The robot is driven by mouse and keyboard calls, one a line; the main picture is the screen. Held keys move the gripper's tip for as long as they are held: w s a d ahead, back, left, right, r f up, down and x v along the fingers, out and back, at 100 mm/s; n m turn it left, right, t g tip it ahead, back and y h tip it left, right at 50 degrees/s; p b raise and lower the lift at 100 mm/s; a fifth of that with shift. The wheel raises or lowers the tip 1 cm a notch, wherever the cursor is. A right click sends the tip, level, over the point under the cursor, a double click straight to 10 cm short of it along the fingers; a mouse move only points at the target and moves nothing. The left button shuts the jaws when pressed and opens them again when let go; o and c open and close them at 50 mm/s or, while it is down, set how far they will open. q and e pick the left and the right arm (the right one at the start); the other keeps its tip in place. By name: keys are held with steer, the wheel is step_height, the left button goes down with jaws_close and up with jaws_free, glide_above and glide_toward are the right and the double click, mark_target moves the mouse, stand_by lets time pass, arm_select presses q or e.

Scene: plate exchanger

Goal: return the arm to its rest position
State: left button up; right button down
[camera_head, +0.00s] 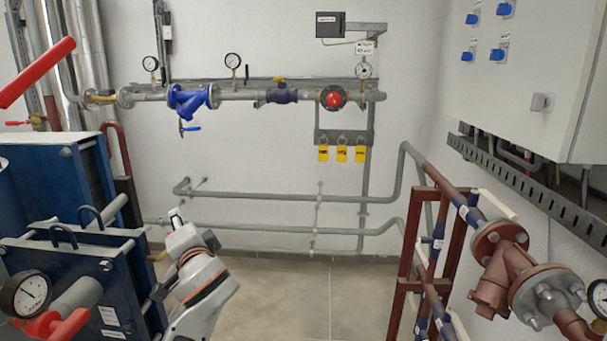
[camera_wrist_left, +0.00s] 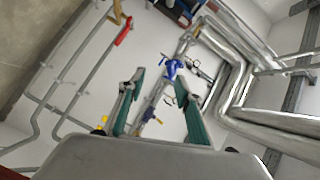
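My left arm (camera_head: 200,285), white and grey with an orange ring, rises from the bottom of the head view, just right of the blue plate exchanger (camera_head: 128,290). My right arm and gripper are not in view.
A pressure gauge (camera_head: 30,294) and red handle (camera_head: 68,327) sit at the lower left. A red lever (camera_head: 38,72) juts in above. Red-brown piping (camera_head: 495,285) and a white cabinet (camera_head: 520,80) stand on the right. The middle floor (camera_head: 310,300) is clear.

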arm_select(q)
steer(key=s+d+f+g+h, duration=0.1)
steer(key=s+d+f+h, duration=0.15)
steer(key=f, duration=0.75)
steer(key=s+d+f+h, duration=0.15)
steer(key=s+f, duration=0.25)
steer(key=f, duration=0.6)
steer(key=s+d+f+g+h, duration=0.1)
steer(key=s+f+h, duration=0.25)
steer(key=f, duration=0.65)
steer(key=s+d+f+n+g+h, duration=0.1)
steer(key=s+f+h, duration=0.1)
steer(key=s+f, duration=0.5)
steer(key=s+d+f+n+g+h, duration=0.1)
steer(key=s+f, duration=0.6)
steer(key=s, duration=0.8)
steer(key=shift+s+n+h, duration=0.3)
steer(key=shift+n+h, duration=0.05)
steer(key=shift+n, duration=0.35)
steer(key=shift+f, duration=0.1)
steer(key=shift+c, duration=0.9)
